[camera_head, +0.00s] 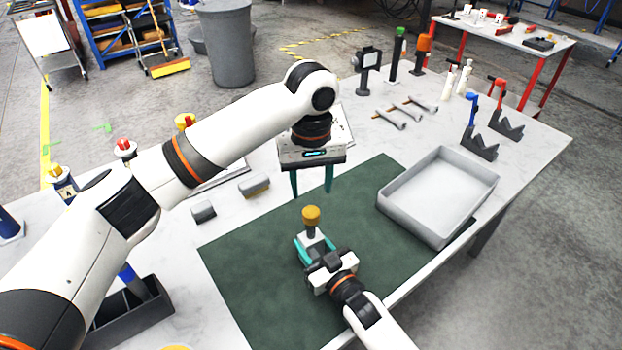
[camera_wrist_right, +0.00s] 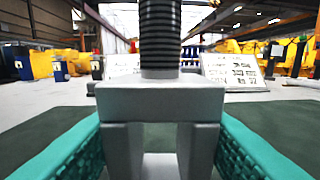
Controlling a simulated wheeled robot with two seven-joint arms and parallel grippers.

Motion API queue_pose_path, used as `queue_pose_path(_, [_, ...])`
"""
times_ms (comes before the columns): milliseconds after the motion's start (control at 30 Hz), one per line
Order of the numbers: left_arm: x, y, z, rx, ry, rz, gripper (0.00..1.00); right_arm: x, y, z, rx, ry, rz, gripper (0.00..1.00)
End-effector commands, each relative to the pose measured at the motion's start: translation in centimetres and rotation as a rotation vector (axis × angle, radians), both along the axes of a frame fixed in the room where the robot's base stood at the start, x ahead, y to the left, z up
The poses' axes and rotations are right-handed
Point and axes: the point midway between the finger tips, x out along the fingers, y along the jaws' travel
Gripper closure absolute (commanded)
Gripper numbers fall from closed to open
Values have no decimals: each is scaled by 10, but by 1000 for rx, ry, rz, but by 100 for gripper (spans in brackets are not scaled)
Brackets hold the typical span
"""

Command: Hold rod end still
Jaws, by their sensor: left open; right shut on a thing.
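The grey rod end (camera_head: 312,234) stands upright over the green mat (camera_head: 235,262), between the teal fingers of my right gripper (camera_head: 314,245). A yellow-brown cap (camera_head: 311,213) tops it in the head view. In the right wrist view the rod end (camera_wrist_right: 158,103) is a grey fork-shaped block with a dark threaded rod (camera_wrist_right: 160,40) rising from it. The teal fingers flank the block on both sides. My left gripper (camera_head: 312,193) is open and empty, pointing down above and slightly behind the cap, apart from it.
Wrenches (camera_head: 405,112), blue and red-handled stands (camera_head: 479,140) and small grey blocks (camera_head: 203,211) lie around the table. A dark divided box (camera_head: 130,318) is at the front left. Part of the mat is clear.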

Motion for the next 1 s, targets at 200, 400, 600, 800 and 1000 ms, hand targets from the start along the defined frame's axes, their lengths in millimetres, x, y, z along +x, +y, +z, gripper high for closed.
queue_pose_path(200, [0, 0, 2, 0, 0, 447, 51, 0, 0, 0, -1, 1, 0, 100])
queue_pose_path(400, [0, 0, 4, 1, 1, 717, 51, 0, 0, 0, -1, 1, 0, 100])
queue_pose_path(600, [0, 0, 4, 1, 2, 813, 51, 0, 0, 0, -1, 1, 0, 100])
queue_pose_path(800, [0, 0, 4, 1, 2, 815, 51, 0, 0, 0, -1, 1, 0, 100])
queue_pose_path(1000, [0, 1, 0, 1, 2, 815, 51, 0, 0, 0, -1, 1, 0, 100])
